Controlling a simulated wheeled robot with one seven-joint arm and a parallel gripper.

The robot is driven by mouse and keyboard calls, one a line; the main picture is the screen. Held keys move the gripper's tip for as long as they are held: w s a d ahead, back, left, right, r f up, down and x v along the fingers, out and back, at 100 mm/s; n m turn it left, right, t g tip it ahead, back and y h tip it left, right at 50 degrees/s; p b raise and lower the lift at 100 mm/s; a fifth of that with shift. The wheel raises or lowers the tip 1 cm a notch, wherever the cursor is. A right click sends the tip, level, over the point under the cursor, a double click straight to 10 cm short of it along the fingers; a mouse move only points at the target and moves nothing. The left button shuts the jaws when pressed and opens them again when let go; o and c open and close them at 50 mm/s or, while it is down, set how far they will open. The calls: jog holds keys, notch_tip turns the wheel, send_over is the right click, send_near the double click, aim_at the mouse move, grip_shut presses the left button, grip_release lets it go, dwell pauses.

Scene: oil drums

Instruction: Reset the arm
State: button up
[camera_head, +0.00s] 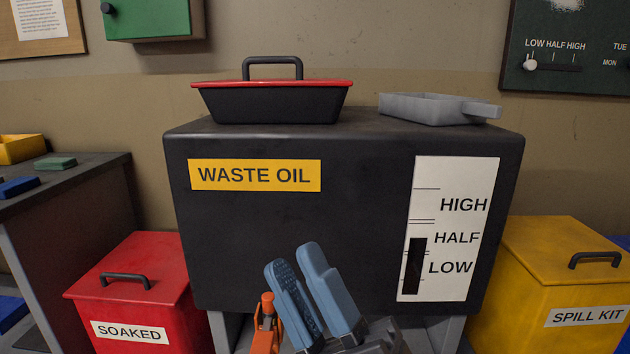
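My gripper (302,270) shows at the bottom centre, with two blue-grey fingers pointing up in front of the black waste oil tank (340,220). The ribbed inner pad of the left finger is visible. The fingers stand a little apart, with nothing seen between them. The gripper's base and most of my arm are below or outside the picture. An orange part (266,325) shows just left of the fingers; I cannot tell what it belongs to.
On the tank are a black tray with a red rim (275,103) and a grey pan (437,108). A red SOAKED bin (135,280) is at left, a yellow SPILL KIT bin (540,270) at right. A dark bench (80,185) stands far left.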

jog(key=s+d+f+m+t+h, duration=0.2)
jog(key=s+d+f+m+h, duration=0.8)
jog(key=f+m+h, duration=0.45)
jog(key=s+d+f+m+g+h, duration=0.2)
jog(key=s+d+f+m+g, duration=0.15)
jog(key=s+d, duration=0.45)
jog(key=s+d+f+m+g+h, duration=0.25)
jog(key=s+d+f+g, duration=0.2)
jog(key=s, duration=0.65)
notch_tip(320, 180, up, 16)
jog(key=p, duration=1.5)
jog(key=shift+w+f+m+t, duration=0.2)
jog(key=shift+f+m+t, duration=0.05)
jog(key=shift+m+t, duration=0.1)
